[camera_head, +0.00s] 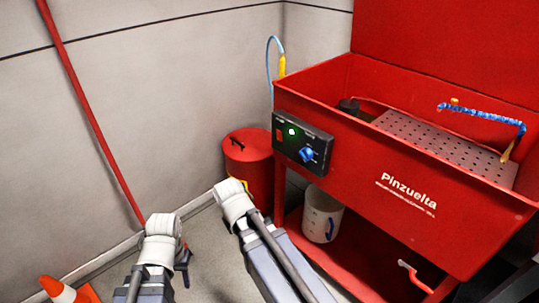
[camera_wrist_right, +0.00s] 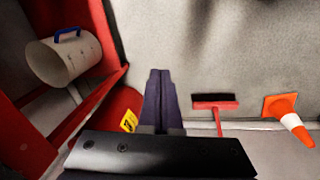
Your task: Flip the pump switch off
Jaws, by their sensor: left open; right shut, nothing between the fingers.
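The black control panel (camera_head: 302,143) is on the front left of the red parts washer (camera_head: 395,185). It has a blue rotary knob (camera_head: 308,154), a lit green light (camera_head: 292,132) and a red element at its left end. The panel's lettering is too small to read, so I cannot tell which control is marked as the pump switch. My left gripper (camera_head: 183,265) is open and low, left of the washer and well away from the panel. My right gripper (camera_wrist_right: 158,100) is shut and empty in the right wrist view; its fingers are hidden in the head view.
A red drum (camera_head: 246,158) stands behind the panel's left side. A white bucket (camera_head: 322,214) sits on the washer's lower shelf. An orange cone (camera_head: 84,293) is at lower left. A red pole (camera_head: 88,110) leans on the wall. The space before the panel looks clear.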

